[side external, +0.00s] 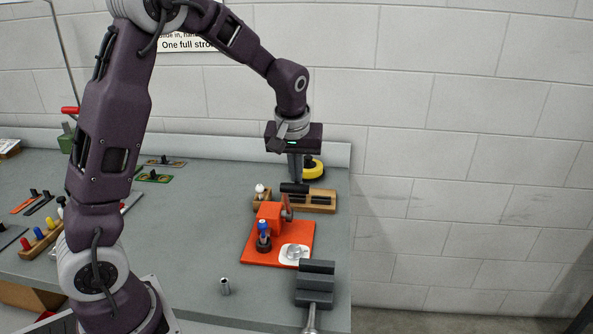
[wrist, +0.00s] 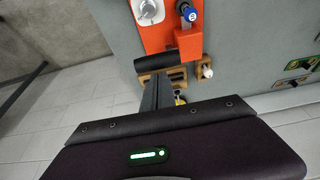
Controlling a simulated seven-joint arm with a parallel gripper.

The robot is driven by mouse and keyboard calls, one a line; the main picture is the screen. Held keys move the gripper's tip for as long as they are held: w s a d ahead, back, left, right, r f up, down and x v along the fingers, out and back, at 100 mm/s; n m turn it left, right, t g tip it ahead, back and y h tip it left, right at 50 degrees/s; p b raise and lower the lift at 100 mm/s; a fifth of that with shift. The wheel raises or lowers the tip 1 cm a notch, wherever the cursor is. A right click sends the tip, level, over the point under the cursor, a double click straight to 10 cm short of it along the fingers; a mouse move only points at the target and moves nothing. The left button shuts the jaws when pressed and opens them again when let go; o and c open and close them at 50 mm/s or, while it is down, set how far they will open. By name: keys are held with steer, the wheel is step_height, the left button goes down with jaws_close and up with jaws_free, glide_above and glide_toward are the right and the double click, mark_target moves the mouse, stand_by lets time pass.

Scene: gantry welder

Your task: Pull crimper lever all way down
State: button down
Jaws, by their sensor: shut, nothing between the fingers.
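The crimper is an orange body (side external: 270,214) on an orange base plate (side external: 256,248) near the right end of the bench. Its lever (side external: 287,206) stands up from the body, with a black grip (side external: 294,188) across its top. My gripper (side external: 295,177) is shut and empty, pointing down just above the grip. I cannot tell whether the fingertips touch it. In the wrist view my gripper (wrist: 156,82) shows end-on below the black grip (wrist: 148,66), with the orange crimper (wrist: 190,42) beyond.
A wooden block with black slots (side external: 322,201) and a yellow round thing (side external: 313,170) lie behind the crimper. A dark grey stepped block (side external: 315,288) stands in front, and a small metal cylinder (side external: 225,286) front left. The bench between is clear.

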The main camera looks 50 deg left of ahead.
steer(key=shift+s+d+f, duration=0.2)
steer(key=shift+s+d, duration=0.15)
steer(key=shift+s+d+f, duration=1.3)
steer(key=shift+s+f, duration=0.1)
steer(key=shift+f, duration=0.65)
steer(key=shift+s+d+f, duration=1.35)
steer(key=shift+s+f, duration=0.05)
steer(key=shift+f, duration=0.6)
steer(key=shift+s+d+f, duration=1.3)
steer(key=shift+s+f, duration=0.1)
steer(key=shift+f, duration=0.65)
steer(key=w+r+t, duration=0.2)
steer(key=w+r, duration=0.2)
steer(key=r, duration=0.5)
steer(key=s+d+r, duration=0.4)
steer(key=s+d, duration=0.1)
steer(key=s, duration=0.1)
steer(key=shift+s+d, duration=0.15)
steer(key=shift+s, duration=0.2)
steer(key=shift+r, duration=0.1)
